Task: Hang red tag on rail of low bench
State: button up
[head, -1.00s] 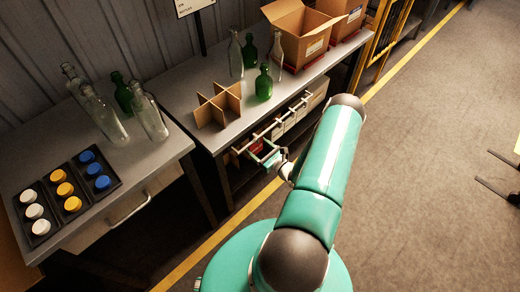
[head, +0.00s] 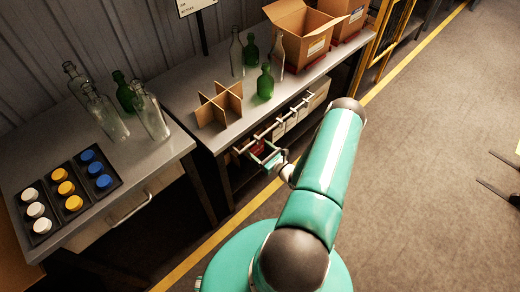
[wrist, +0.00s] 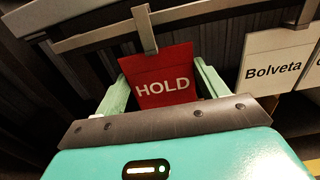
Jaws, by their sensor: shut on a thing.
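The red tag (wrist: 163,82) with the word HOLD sits between the two fingers of my gripper (wrist: 160,88), which is shut on it. The tag's grey hook (wrist: 145,30) reaches up to the pale rail (wrist: 90,38) and overlaps it in the wrist view; whether it bears on the rail I cannot tell. In the head view the rail (head: 294,110) runs along the front of the bench (head: 180,90), below its top. My gripper (head: 268,156) is at the rail's near end, with the red tag (head: 257,147) partly hidden behind it.
White tags, one reading Bolveta (wrist: 273,72), hang to the right along the rail. The bench top holds bottles, a cardboard divider (head: 218,106) and open boxes (head: 300,38). A second bench with bottles and a cap tray (head: 52,196) stands at left.

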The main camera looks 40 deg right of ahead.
jog(key=o, duration=1.1)
jog(key=shift+c, duration=0.2)
jog(key=shift+o, duration=0.3)
jog(key=s, duration=1.3)
jog(key=shift+d, duration=0.2)
dwell(0.3)
dwell(0.4)
